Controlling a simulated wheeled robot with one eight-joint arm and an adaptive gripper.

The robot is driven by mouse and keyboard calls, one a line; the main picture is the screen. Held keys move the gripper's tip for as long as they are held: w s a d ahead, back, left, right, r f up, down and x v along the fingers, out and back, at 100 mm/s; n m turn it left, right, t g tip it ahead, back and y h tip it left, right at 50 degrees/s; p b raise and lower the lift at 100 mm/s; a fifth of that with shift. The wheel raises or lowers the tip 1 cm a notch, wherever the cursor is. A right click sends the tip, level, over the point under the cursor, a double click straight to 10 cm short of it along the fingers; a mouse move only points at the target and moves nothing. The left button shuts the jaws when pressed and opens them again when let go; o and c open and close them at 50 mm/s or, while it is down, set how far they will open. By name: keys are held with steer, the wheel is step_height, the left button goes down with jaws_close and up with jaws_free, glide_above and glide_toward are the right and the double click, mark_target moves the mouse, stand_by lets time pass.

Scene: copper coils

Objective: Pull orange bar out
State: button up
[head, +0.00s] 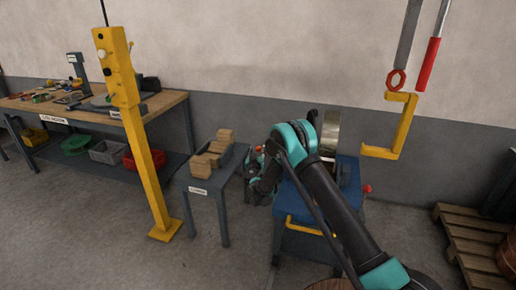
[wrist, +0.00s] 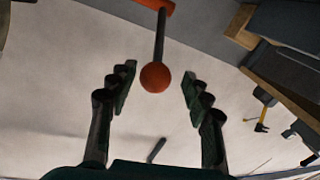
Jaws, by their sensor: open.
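In the wrist view an orange bar (wrist: 158,5) crosses the top edge, only partly in frame. A dark rod (wrist: 160,38) runs from it to an orange ball (wrist: 155,77). My gripper (wrist: 159,74) is open, with one finger on each side of the ball and a visible gap on both sides. How near the ball is in depth I cannot tell. In the head view my gripper (head: 254,170) is at the left side of the blue stand (head: 325,212), partly hidden by my arm. A small orange-red knob (head: 258,149) shows beside it.
A small table (head: 210,187) with wooden blocks (head: 212,157) stands just left of my gripper. A yellow post (head: 145,150) and a workbench (head: 70,112) are farther left. A yellow hook (head: 402,125) hangs at the right, above a red knob (head: 367,188). A pallet (head: 475,235) lies far right.

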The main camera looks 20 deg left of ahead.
steer(key=s+d, duration=0.1)
steer(key=s, duration=0.6)
steer(key=shift+s+d, duration=0.1)
steer(key=shift+s, duration=0.05)
